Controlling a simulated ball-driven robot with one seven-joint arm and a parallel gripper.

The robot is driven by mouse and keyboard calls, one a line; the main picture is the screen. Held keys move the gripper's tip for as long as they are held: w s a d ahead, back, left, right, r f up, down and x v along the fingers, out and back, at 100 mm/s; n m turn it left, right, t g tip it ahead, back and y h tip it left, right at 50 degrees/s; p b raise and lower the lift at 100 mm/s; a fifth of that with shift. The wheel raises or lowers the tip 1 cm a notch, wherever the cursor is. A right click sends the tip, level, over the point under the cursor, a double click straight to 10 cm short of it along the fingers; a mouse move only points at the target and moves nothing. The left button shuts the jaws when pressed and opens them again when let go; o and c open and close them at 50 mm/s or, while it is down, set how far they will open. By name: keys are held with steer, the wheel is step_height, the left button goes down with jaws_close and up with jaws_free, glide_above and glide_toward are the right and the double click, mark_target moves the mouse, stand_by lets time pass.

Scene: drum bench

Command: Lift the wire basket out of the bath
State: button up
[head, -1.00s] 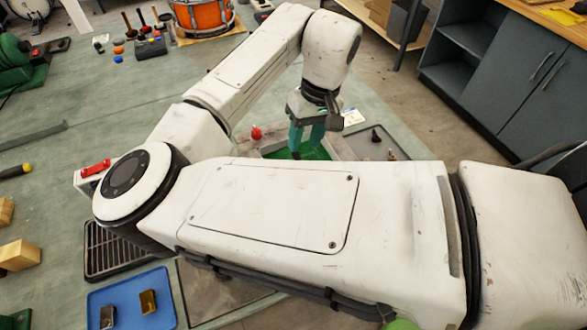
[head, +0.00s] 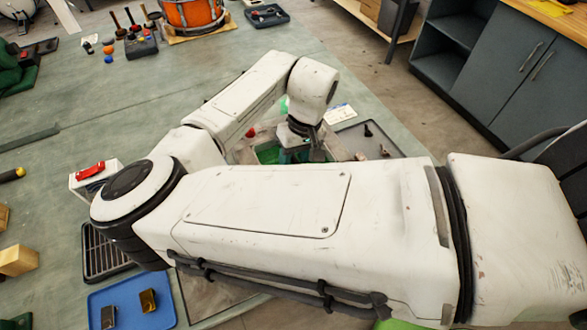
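The bath (head: 268,154) shows as a small patch of green in a container beyond my arm, near the middle of the head view. My upper arm link covers its near side. I cannot make out the wire basket; the arm and gripper hide that spot. My gripper (head: 293,153) points down at the bath.
A red knob (head: 251,132) is left of the bath. A grey tray (head: 358,136) with small dark pieces lies to its right, near a white card (head: 340,113). A black grate (head: 103,255) and a blue tray (head: 118,292) are at lower left. The bench's left middle is mostly clear.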

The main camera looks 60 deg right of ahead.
mark_target(294, 158)
jaws_close()
stand_by(0.3)
step_height(294, 158, up, 10)
steer(key=shift+f+b, duration=0.1)
steer(key=shift+b, duration=0.4)
steer(key=shift+r+p, duration=0.35)
steer(key=shift+p, duration=0.15)
steer(key=shift+f, duration=0.1)
